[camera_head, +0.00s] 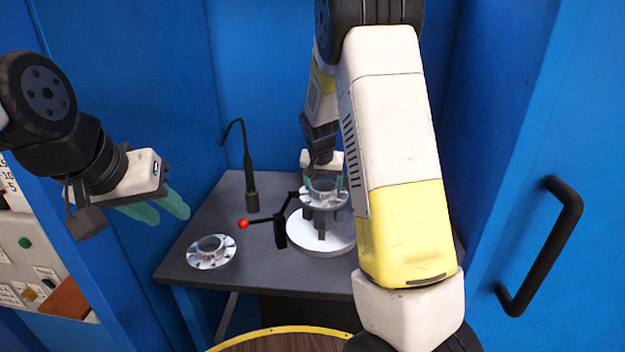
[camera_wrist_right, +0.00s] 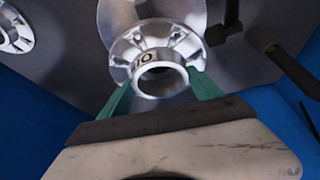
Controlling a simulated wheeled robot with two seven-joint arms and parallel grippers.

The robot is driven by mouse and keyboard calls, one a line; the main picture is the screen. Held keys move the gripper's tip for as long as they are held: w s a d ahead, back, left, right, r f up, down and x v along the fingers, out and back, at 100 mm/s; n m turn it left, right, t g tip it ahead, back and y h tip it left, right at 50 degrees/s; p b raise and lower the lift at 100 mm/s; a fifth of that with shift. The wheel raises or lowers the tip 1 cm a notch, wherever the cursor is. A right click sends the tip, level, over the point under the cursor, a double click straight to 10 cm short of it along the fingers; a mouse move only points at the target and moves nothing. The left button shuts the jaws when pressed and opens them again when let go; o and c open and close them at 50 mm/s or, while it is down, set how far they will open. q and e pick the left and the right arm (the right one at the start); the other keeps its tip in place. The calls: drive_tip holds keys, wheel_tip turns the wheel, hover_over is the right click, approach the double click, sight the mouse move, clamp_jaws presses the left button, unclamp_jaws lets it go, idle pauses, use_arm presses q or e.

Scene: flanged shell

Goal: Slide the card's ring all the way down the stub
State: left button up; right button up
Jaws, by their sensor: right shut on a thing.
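My right gripper (camera_head: 324,186) is shut on a silver flanged ring (camera_head: 325,200) with a short collar. In the right wrist view its teal fingers (camera_wrist_right: 161,92) grip both sides of the ring (camera_wrist_right: 186,56), which bears a small label I cannot read surely. The ring sits above a white round base (camera_head: 312,244) with grey supports. Whether it is around a stub cannot be told. A second silver flanged ring (camera_head: 211,251) lies flat on the table; part of it shows in the right wrist view (camera_wrist_right: 14,32). My left gripper (camera_head: 170,217) is open and empty, left of the table. No card is clearly visible.
A dark table (camera_head: 190,274) stands against blue walls. A labelled panel (camera_head: 30,255) is at left, a black handle (camera_head: 540,245) at right.

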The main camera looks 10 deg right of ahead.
sight(323, 201)
drive_tip(key=shift+w+f, duration=0.1)
drive_tip(key=shift+f, duration=3.15)
drive_tip(key=o, duration=1.9)
drive_tip(key=shift+o, duration=1.3)
drive_tip(key=shift+s+f, duration=0.15)
drive_tip(key=shift+s, duration=0.05)
drive_tip(key=v, duration=0.8)
drive_tip(key=shift+w+d, duration=0.1)
drive_tip(key=shift+w, duration=0.05)
